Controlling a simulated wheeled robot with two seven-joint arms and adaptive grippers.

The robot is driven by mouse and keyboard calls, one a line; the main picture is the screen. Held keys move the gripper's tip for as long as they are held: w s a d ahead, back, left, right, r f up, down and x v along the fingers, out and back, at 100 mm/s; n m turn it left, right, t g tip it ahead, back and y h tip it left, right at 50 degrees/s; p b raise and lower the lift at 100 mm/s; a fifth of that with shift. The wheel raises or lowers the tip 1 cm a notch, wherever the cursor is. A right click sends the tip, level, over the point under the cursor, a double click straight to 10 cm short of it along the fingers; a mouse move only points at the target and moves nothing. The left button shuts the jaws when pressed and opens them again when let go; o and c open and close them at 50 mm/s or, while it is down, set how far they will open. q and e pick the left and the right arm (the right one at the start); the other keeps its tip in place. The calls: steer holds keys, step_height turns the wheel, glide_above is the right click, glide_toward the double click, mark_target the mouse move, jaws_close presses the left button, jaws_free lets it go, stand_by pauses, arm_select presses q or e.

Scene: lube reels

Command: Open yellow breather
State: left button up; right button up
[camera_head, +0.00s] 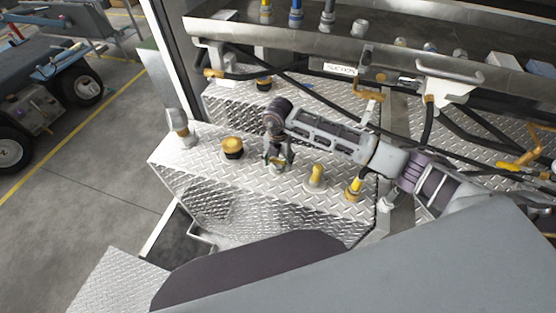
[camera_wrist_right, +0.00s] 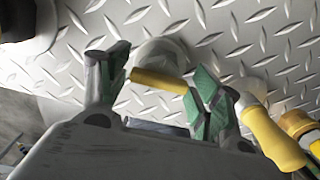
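My right gripper (camera_head: 278,160) points down at the top of the metal tank. In the right wrist view its two green-padded fingers (camera_wrist_right: 160,80) are apart, one at each end of a short yellow handle on a pale round base (camera_wrist_right: 160,52). That yellow handle (camera_wrist_right: 158,82) lies across the gap between them; I cannot tell whether the pads touch it. A second yellow handle (camera_head: 317,174) stands just right of the gripper and also shows in the right wrist view (camera_wrist_right: 272,138). Which yellow fitting is the breather is not clear. My left gripper is not in view.
The tread-plate tank top (camera_head: 200,152) carries an orange-yellow cap (camera_head: 232,147) on the left and another yellow fitting (camera_head: 354,187) on the right. A metal rail (camera_head: 330,45) and dark hoses run behind. A wheeled cart (camera_head: 45,95) stands at the far left.

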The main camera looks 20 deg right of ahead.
steer(key=c, duration=0.6)
steer(key=shift+n+b, duration=1.05)
steer(key=shift+n, duration=0.75)
steer(key=shift+n+b, duration=0.6)
steer(key=shift+n, duration=0.8)
steer(key=shift+n+b, duration=0.7)
steer(key=shift+n, duration=0.3)
steer(key=n+b, duration=0.2)
steer(key=n, duration=0.1)
steer(key=shift+n, duration=0.6)
